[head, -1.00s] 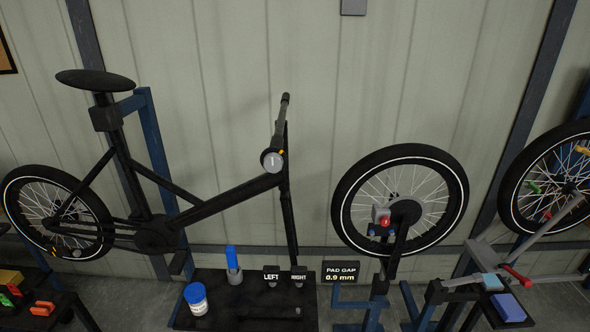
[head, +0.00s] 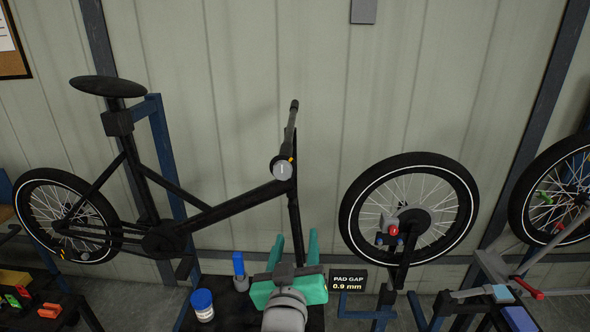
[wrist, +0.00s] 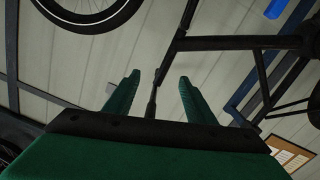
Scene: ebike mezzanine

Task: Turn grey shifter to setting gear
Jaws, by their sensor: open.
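The grey shifter (head: 282,168) is a round grey dial with a pale mark on its face and a small yellow-orange mark at its upper right edge. It sits on the front of the black bike frame, below the handlebar (head: 291,125). My gripper (head: 294,243) has green fingers, is open and empty, and is well below the shifter, in front of the bike's lower front. In the wrist view my two open fingers (wrist: 155,88) point toward the dark bike frame (wrist: 235,43). I cannot make out the shifter clearly there.
A blue bottle (head: 239,264) and a white tub with a blue lid (head: 202,304) stand on the black bench left of my gripper. A wheel (head: 409,217) and a "PAD GAP 0.9 mm" sign (head: 348,281) are to the right. Space in front of the wall above is clear.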

